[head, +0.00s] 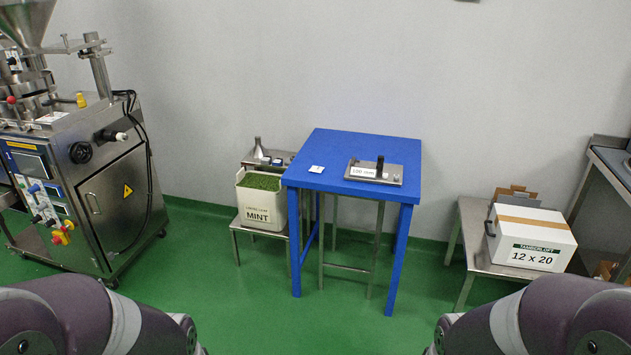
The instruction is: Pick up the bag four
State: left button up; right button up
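A small flat white piece (317,169) lies near the left front edge of the blue table (345,145). It may be a tea bag, but it is too small to read any number on it. No other bag can be made out for certain. Only the upper links of my two arms show at the bottom left and bottom right corners. Neither gripper is in view, and nothing of mine is near the table.
A metal plate labelled 120 mm (388,173) sits on the blue table. A MINT bin (258,213) stands on a low stand to its left. A white carton (530,238) rests on a right-hand bench. A steel machine (100,190) stands far left. Green floor ahead is clear.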

aim_at(317, 168)
jog(key=i, duration=0.35)
jog(key=i+z, duration=0.25)
jog(key=z, duration=0.15)
jog(key=i+j+z, duration=0.2)
jog(key=z, duration=0.2)
jog(key=i+j+z, duration=0.25)
jog(key=z, duration=0.15)
jog(key=i+j, duration=0.25)
jog(key=i+j+z, duration=0.1)
jog(key=j, duration=0.3)
jog(key=i+j, duration=0.35)
jog(key=i+j+z, duration=0.1)
jog(key=j, duration=0.25)
jog(key=i+j, duration=0.3)
jog(key=i+j+z, duration=0.1)
jog(key=i+j, duration=0.15)
jog(key=j, duration=0.2)
jog(key=i+j, duration=0.2)
jog(key=j, duration=0.2)
jog(key=z, duration=0.05)
